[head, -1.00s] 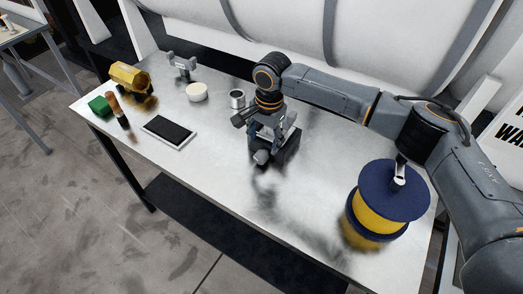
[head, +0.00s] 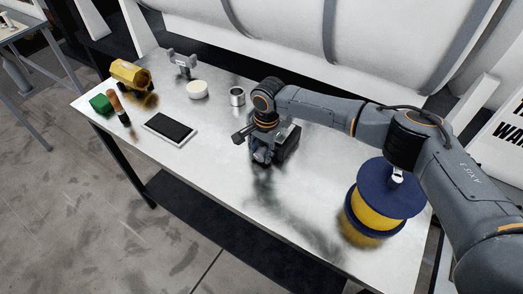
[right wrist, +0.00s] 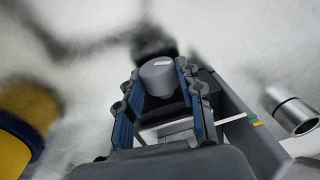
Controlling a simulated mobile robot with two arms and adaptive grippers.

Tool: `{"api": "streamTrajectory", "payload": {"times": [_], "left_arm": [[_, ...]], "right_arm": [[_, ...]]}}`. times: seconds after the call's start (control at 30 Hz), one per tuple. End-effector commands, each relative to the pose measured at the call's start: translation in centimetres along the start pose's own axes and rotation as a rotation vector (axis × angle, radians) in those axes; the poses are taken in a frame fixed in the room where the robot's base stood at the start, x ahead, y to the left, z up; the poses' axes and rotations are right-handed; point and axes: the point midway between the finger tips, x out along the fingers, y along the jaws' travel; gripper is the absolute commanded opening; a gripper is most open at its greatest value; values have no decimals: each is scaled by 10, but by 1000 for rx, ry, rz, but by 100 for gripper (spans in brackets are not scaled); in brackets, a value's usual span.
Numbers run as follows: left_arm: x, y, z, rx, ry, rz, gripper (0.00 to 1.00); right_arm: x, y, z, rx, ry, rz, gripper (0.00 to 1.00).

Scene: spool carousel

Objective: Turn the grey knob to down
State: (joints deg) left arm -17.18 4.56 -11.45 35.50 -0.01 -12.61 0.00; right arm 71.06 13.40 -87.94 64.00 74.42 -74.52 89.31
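The grey knob (right wrist: 158,76) shows in the right wrist view as a short round grip with a pale mark on its face. My right gripper (right wrist: 160,82) has its two blue-padded fingers on either side of the knob. The fingers look apart, with the knob between their tips; whether the pads touch it is hard to tell. In the head view my right gripper (head: 262,155) is low at the front of a dark box (head: 288,145), and mostly hides the knob there. My left gripper is not in view.
A blue and yellow spool (head: 385,195) stands at the table's right end. A metal can (head: 237,96), a white disc (head: 198,90) and a tablet (head: 170,128) lie behind and left. A yellow object (head: 130,75), a green block (head: 101,104) and a screwdriver (head: 119,107) are farther left.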

Motion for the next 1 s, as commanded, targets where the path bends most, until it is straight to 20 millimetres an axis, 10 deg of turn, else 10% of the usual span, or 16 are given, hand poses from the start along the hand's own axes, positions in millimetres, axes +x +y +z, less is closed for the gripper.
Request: {"api": "streamTrajectory", "payload": {"times": [0.57, 1.0], "left_arm": [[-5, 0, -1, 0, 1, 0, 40], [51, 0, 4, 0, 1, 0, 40]], "right_arm": [[1, -6, -2, 3, 12, 184, 5], [6, -10, -5, 3, 25, 382, 5]]}}
